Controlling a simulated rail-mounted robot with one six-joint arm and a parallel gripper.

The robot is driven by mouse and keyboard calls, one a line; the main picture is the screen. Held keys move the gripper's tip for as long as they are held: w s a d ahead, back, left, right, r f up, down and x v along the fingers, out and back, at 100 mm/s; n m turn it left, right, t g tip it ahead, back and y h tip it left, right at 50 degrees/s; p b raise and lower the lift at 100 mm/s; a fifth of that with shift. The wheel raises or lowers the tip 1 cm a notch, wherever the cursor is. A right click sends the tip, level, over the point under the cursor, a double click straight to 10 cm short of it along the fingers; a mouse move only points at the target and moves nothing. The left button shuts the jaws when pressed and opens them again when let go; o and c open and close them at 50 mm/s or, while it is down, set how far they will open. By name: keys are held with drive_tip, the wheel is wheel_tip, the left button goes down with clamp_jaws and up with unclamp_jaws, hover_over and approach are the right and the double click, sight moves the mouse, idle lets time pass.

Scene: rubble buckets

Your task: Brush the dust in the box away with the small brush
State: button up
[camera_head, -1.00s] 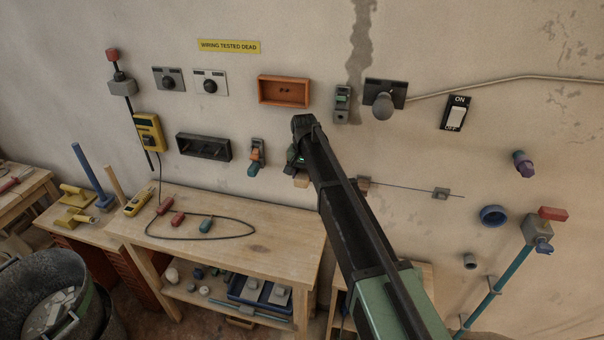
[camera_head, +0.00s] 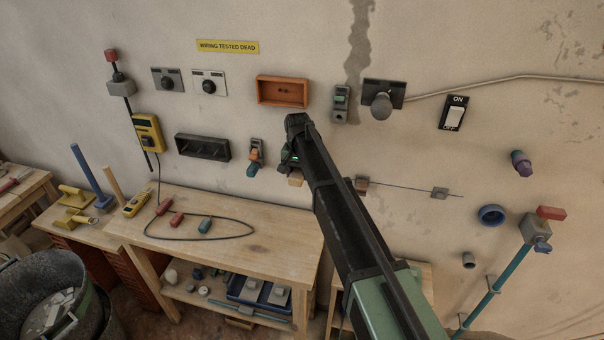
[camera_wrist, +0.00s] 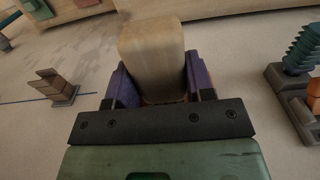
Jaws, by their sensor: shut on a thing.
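My gripper (camera_head: 292,168) is in front of the wall, below an orange open box (camera_head: 283,103) fixed there. It is shut on the small brush, whose pale wooden part (camera_wrist: 153,55) shows between the purple fingers in the wrist view. A bit of this wood (camera_head: 295,182) also shows under the gripper in the head view. I cannot make out bristles. The brush is apart from the orange box. A few small dark specks show inside that box; I cannot tell whether they are dust. A dark open box (camera_head: 203,158) is on the wall further left.
An orange and green clamp-like fitting (camera_head: 255,157) is close left of my gripper. A green-topped fitting (camera_head: 341,103) and a grey knob (camera_head: 382,106) stick out at upper right. A workbench (camera_head: 270,245) with a looped cable stands below.

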drive_tip(key=shift+s+d, duration=0.15)
drive_tip(key=shift+d, duration=0.75)
drive_tip(key=shift+a, duration=1.1)
drive_tip(key=shift+s+a, duration=0.2)
drive_tip(key=shift+s, duration=0.75)
drive_tip(key=shift+s+a, duration=0.2)
drive_tip(key=shift+s, duration=0.7)
drive_tip(key=shift+s+a, duration=0.2)
drive_tip(key=shift+s, duration=0.75)
drive_tip(key=s, duration=0.3)
drive_tip(key=shift+a, duration=0.3)
